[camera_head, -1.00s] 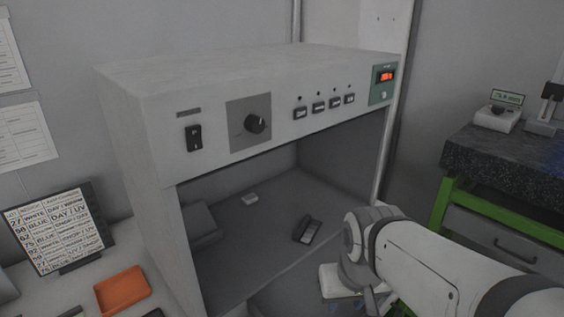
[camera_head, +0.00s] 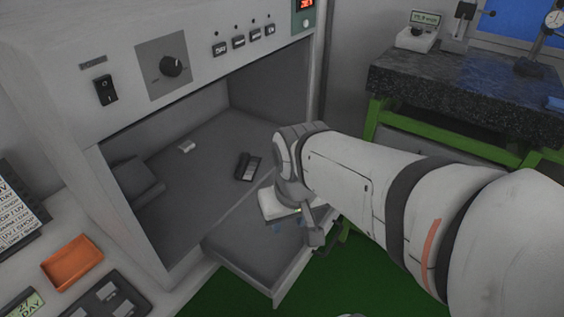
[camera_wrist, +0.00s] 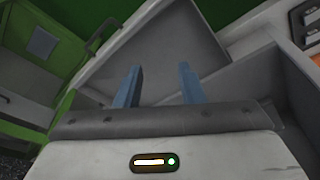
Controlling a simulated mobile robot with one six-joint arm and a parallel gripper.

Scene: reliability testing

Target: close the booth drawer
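The booth (camera_head: 40,62) is a large grey cabinet with an open front. Its drawer (camera_head: 238,252) sticks out below the work floor, showing a grey inside and a pale front wall (camera_head: 292,281). The drawer also shows in the wrist view (camera_wrist: 160,42). A dark bar handle (camera_wrist: 103,36) shows beside the pale drawer edge there. My gripper (camera_head: 288,228) is above the drawer, pointing down, on the inner side of the front wall. In the wrist view its two blue fingers (camera_wrist: 158,68) are spread apart with nothing between them. I cannot tell if they touch the drawer.
A black handheld device (camera_head: 248,166) and a small white block (camera_head: 186,147) lie inside the booth. An orange tray (camera_head: 72,262) is on the left bench. A dark stone-topped table (camera_head: 460,90) with a green frame stands at right. Green floor (camera_head: 345,285) is open before the drawer.

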